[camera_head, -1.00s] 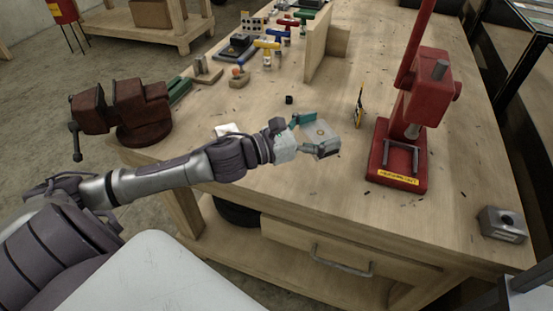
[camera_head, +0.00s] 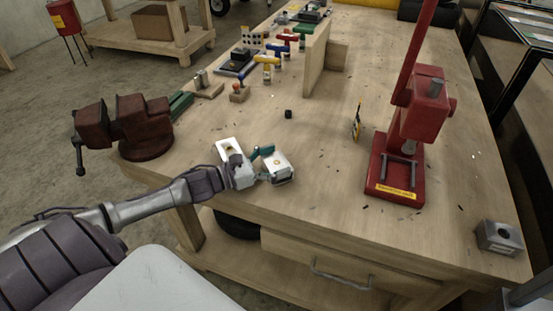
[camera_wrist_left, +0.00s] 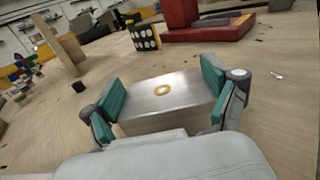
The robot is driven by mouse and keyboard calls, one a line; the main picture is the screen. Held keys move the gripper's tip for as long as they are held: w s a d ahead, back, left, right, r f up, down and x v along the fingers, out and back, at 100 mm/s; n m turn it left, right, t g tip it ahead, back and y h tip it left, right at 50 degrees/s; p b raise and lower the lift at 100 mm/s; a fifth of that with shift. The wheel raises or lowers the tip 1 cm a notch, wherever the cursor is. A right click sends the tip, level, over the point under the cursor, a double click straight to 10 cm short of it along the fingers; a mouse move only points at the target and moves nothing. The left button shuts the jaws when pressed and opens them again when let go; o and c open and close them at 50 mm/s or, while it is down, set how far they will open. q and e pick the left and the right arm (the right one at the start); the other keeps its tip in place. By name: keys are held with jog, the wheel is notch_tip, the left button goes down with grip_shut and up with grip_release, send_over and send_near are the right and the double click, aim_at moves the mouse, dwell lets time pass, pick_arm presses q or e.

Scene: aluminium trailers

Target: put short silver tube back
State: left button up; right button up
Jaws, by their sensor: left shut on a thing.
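My left gripper (camera_head: 272,166) is low over the near part of the workbench. Its teal fingers are shut on a silver block (camera_head: 279,169), gripped by two opposite sides. In the left wrist view the same block (camera_wrist_left: 182,95) shows a brass-coloured ring in its top face, between the fingertips (camera_wrist_left: 160,95). I cannot tell whether the block touches the bench. Small upright silver pieces (camera_head: 202,82) stand on a wooden block at the back left; I cannot tell whether one is the short silver tube. My right gripper is not in view.
A pale block (camera_head: 228,149) lies beside my left wrist. A red vise (camera_head: 140,120) is at the left, a red press (camera_head: 405,140) at the right. A grey block with a hole (camera_head: 499,239) sits at the right corner. A black cylinder (camera_head: 288,114) stands mid-bench.

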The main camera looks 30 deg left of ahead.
pick_arm(q)
jog(key=shift+f, duration=0.2)
jog(key=o, duration=1.2)
jog(key=shift+c, duration=0.2)
jog(key=shift+s+r, duration=0.1)
jog(key=shift+r, duration=0.1)
jog(key=shift+s+a+f, duration=0.15)
jog(key=shift+s, duration=0.15)
jog(key=b+v, duration=0.1)
jog(key=v, duration=1)
jog(key=shift+s+a, duration=0.1)
jog(key=shift+a, duration=0.05)
